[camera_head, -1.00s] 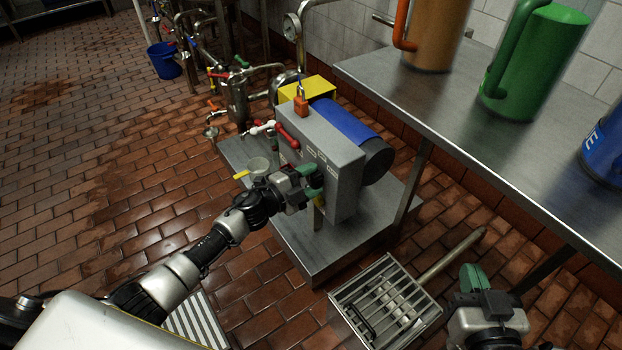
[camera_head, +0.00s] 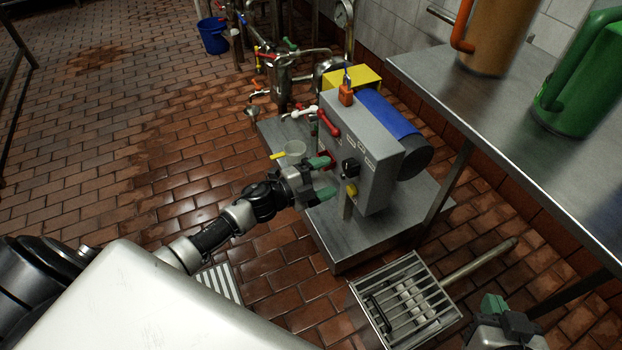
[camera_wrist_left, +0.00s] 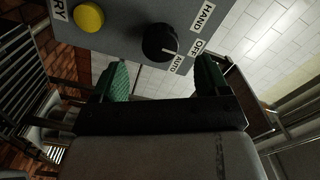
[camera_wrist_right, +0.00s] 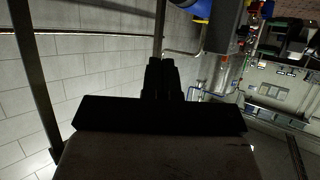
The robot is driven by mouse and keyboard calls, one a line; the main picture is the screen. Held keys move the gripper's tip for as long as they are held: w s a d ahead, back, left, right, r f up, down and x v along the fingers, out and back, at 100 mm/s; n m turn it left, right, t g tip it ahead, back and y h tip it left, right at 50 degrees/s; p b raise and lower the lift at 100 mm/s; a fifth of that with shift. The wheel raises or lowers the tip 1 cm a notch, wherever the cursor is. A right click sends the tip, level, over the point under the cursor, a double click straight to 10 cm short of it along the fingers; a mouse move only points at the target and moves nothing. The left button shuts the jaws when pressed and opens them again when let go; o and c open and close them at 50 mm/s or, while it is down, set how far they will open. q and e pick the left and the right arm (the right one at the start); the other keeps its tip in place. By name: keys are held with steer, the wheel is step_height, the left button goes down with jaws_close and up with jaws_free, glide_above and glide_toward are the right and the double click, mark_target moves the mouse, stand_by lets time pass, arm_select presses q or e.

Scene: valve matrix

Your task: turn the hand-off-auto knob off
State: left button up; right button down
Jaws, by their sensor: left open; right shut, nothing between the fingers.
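The black hand-off-auto knob (camera_head: 350,167) is on the front of the grey control box (camera_head: 362,125). In the left wrist view the knob (camera_wrist_left: 160,42) has a white pointer line between the OFF and AUTO labels; which it marks exactly is hard to tell. My left gripper (camera_head: 323,178) is open, its green fingertips facing the panel a short way in front of the knob. In the left wrist view the open fingers (camera_wrist_left: 161,80) lie to either side of the knob, apart from it. My right gripper (camera_head: 492,304) is shut and empty, at the bottom right.
A steel table (camera_head: 440,75) with orange and green tanks stands at the right.

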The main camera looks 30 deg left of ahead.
arm_select(q)
steer(key=v, duration=0.4)
steer(key=shift+s+a, duration=0.2)
steer(key=shift+s, duration=0.05)
arm_select(e)
steer(key=shift+s+d+f+g+h, duration=0.2)
steer(key=shift+s+d+f+g, duration=0.05)
steer(key=shift+s+f+g, duration=0.25)
steer(key=shift+s+d+f+g+h, duration=0.2)
steer(key=shift+s+f+g, duration=0.2)
steer(key=shift+g, duration=0.1)
